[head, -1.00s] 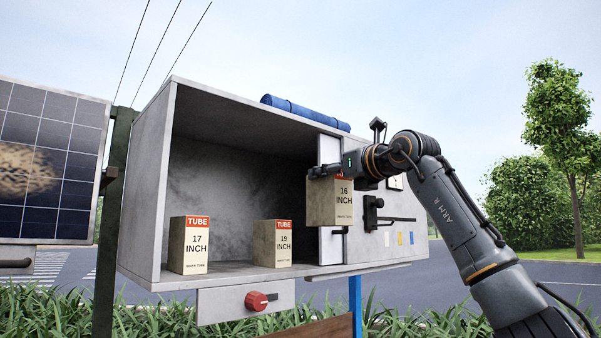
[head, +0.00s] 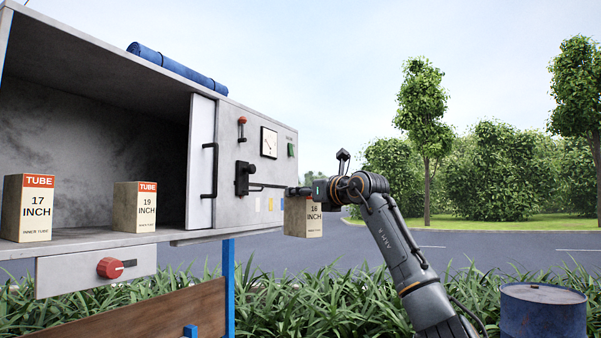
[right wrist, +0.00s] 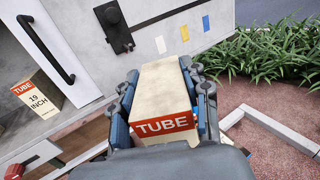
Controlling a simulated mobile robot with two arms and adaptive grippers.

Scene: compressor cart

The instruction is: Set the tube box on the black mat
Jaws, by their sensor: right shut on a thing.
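The 16 inch tube box (head: 303,218) is tan with a red band, held in my right gripper (head: 302,191). It hangs upright in the air to the right of the grey cabinet. In the right wrist view the box (right wrist: 160,90) sits between the two blue-padded fingers of my right gripper (right wrist: 158,103), which is shut on it. The 17 inch box (head: 27,210) and the 19 inch box (head: 134,208) stand in the open cabinet compartment. The 19 inch box also shows in the right wrist view (right wrist: 38,97). No black mat is in view. My left gripper is not in view.
The cabinet front carries a black door handle (head: 209,170), a lever (head: 243,179) and a gauge (head: 269,142). A red knob (head: 110,268) sits on the drawer below. A blue drum (head: 542,311) stands at lower right. Grass (head: 300,285) runs along the road.

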